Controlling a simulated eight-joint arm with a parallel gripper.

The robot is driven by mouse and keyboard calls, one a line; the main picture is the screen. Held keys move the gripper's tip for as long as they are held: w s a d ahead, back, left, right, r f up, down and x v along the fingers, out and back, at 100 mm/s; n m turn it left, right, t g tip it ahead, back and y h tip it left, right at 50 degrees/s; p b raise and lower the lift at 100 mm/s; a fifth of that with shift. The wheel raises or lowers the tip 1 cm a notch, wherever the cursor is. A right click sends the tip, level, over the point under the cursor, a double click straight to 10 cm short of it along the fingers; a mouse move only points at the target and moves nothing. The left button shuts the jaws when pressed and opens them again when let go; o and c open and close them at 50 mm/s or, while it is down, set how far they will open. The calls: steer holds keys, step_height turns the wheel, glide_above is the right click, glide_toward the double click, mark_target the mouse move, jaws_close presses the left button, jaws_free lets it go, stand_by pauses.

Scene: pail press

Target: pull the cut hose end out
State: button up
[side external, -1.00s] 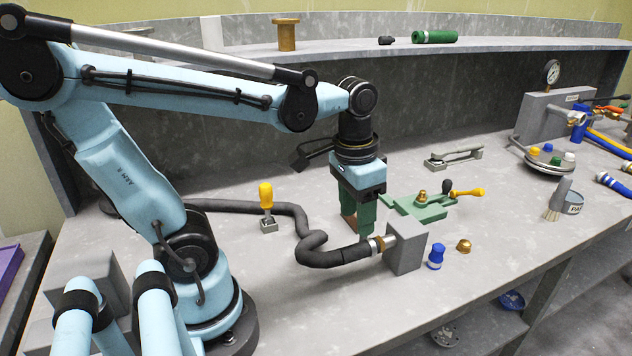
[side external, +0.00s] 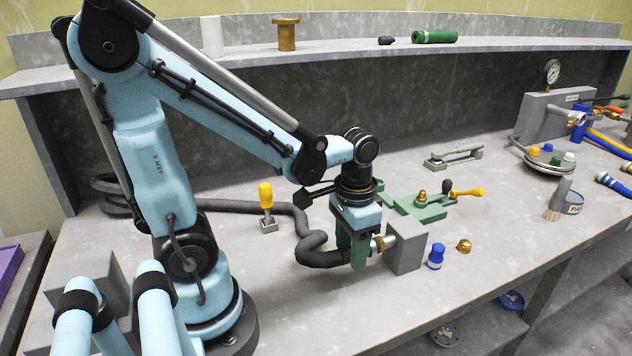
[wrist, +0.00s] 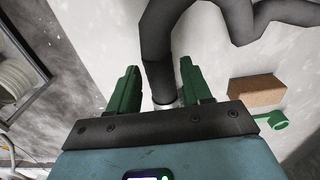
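The dark hose (side external: 325,258) runs across the bench to a grey block (side external: 406,247). Its end meets the block at a metal collar and brass fitting (side external: 384,243). My gripper (side external: 356,262) is lowered over the hose just left of this collar, its green fingers pointing down. In the wrist view the hose (wrist: 165,50) passes between the two fingers, close to the right one, with a gap to the left one. The fingers look open around it. Part of the hose is hidden behind a finger in the side view, and contact is unclear.
A green clamp plate (side external: 420,205) lies behind the grey block. A blue fitting (side external: 436,257) and a brass nut (side external: 464,245) sit right of the block.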

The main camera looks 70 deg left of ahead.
jaws_close()
steer(key=shift+s, duration=0.35)
steer(key=shift+s, duration=3.15)
